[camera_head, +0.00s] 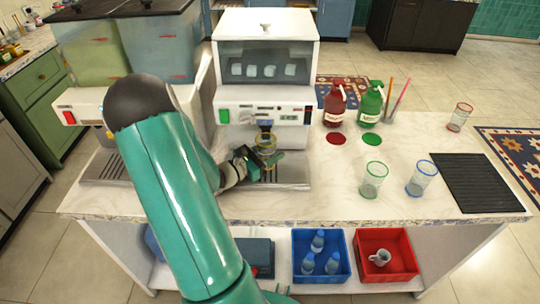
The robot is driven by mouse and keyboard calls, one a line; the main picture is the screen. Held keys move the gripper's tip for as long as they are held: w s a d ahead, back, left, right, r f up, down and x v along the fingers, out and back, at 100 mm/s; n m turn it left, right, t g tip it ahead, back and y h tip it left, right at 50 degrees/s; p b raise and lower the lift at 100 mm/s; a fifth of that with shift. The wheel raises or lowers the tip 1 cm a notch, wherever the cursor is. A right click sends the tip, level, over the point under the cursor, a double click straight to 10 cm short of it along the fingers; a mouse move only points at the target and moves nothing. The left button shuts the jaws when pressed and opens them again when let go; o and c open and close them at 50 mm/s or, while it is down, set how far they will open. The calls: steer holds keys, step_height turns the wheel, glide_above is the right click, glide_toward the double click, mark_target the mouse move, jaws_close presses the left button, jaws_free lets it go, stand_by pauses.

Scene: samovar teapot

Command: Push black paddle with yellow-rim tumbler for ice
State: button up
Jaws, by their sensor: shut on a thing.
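The ice machine (265,60) is a white box on the counter with a dark window showing several ice cubes. A small black part, likely the paddle (265,127), hangs below its front panel. The yellow-rim tumbler (266,143) is upright just under and against this part, as far as I can tell. My gripper (262,162) is shut on the tumbler from the left, low on its body. My teal arm hides part of the counter to the left. Whether the paddle is pressed in is too small to tell.
A green-rim tumbler (373,180) and a blue-rim tumbler (421,178) stand to the right, with a red-rim tumbler (460,117) farther back. Red (335,104) and green (370,103) pump bottles stand beside the machine. A black ribbed mat (480,183) lies at right.

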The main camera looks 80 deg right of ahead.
steer(key=shift+w+d, duration=0.1)
steer(key=shift+d, duration=0.65)
steer(key=shift+w+d, duration=0.1)
steer(key=shift+d, duration=0.1)
steer(key=shift+a, duration=0.1)
steer(key=shift+s+a, duration=0.2)
steer(key=shift+a, duration=0.6)
steer(key=shift+s+a, duration=0.15)
steer(key=shift+a, duration=0.65)
steer(key=shift+s+a, duration=0.2)
steer(key=shift+a, duration=0.6)
steer(key=shift+s+a, duration=0.35)
steer(key=shift+a, duration=1.25)
steer(key=shift+s+a, duration=0.4)
steer(key=shift+a, duration=1.25)
steer(key=shift+s+a, duration=0.35)
steer(key=shift+a, duration=1.25)
